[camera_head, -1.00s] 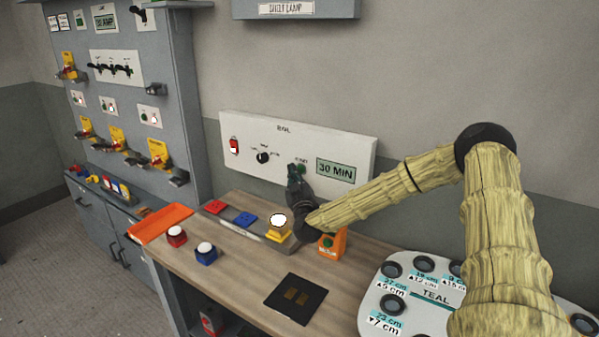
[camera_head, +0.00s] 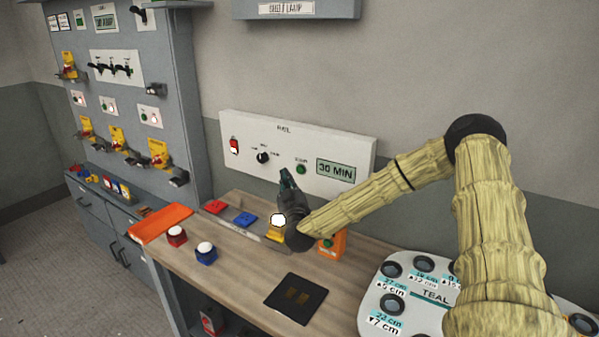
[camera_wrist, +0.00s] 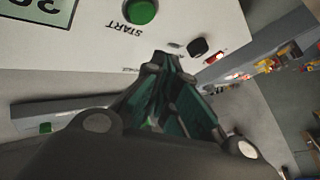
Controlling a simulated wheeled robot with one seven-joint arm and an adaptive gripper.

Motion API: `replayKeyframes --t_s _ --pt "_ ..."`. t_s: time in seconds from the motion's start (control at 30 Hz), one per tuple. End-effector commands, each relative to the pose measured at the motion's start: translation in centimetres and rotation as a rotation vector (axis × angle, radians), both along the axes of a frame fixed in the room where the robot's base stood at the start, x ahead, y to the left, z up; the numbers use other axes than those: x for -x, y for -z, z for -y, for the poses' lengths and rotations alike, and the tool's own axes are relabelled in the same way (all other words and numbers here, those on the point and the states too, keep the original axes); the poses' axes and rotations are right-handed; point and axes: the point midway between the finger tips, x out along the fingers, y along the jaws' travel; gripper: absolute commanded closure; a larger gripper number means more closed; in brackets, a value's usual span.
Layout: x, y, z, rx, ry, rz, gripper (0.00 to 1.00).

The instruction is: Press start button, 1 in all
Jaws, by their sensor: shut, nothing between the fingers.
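The green start button (camera_head: 301,169) sits on the white wall panel (camera_head: 228,163), between a black knob and the "30 MIN" display. In the wrist view the green button (camera_wrist: 141,11) is at the top, with the word START beside it upside down. My gripper (camera_head: 286,176) is shut and empty in front of the panel, to the left of and slightly below the button, apart from it in the head view.
The panel also has a red switch (camera_head: 234,146), a black knob (camera_head: 263,157) and a 30 MIN display (camera_head: 336,170). Below, the wooden bench (camera_head: 235,285) holds an orange tray (camera_head: 160,222), red and blue buttons, a yellow-based lamp and an orange box (camera_head: 332,245).

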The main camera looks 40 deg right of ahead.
Motion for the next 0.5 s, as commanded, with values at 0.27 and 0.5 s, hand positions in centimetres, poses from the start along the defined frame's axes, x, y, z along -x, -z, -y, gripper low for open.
replayKeyframes --t_s 0.27,0.5 --pt "0.53 -0.02 -1.31 0.000 0.000 0.000 1.00" --pt "0.55 -0.02 -1.31 0.000 0.001 0.001 1.00"
